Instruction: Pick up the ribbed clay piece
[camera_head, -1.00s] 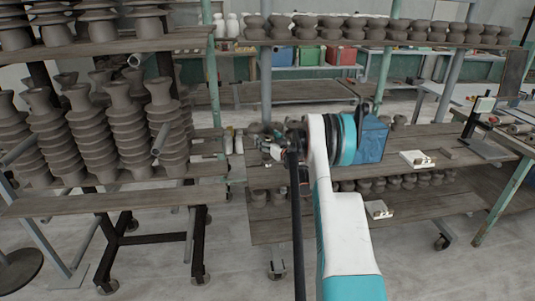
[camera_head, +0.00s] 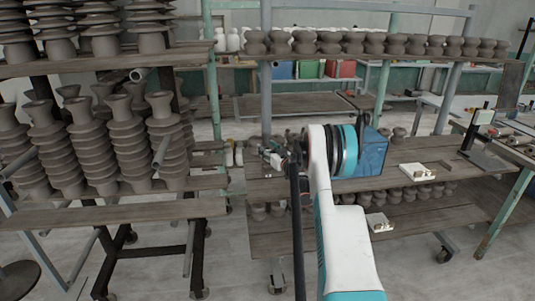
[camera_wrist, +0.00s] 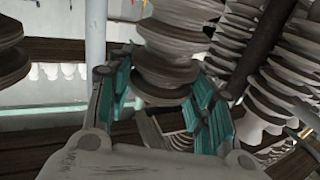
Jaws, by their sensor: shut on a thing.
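In the wrist view, my gripper (camera_wrist: 163,88) has its teal fingers on both sides of a grey ribbed clay piece (camera_wrist: 165,68) and is shut on it. The piece shows stacked round ribs, and its top runs out of the picture. In the head view, my gripper (camera_head: 274,155) is left of my white arm, over the middle rack's board. The held piece is too small and hidden there to make out clearly. Similar ribbed clay pieces (camera_head: 128,145) stand in rows on the left rack.
The left rack (camera_head: 115,213) has wooden boards and a metal frame. A blue box (camera_head: 371,155) and a white block (camera_head: 418,172) sit on the middle rack's board (camera_head: 340,191). Small clay pieces line the upper shelf (camera_head: 400,57). Grey floor shows between the racks.

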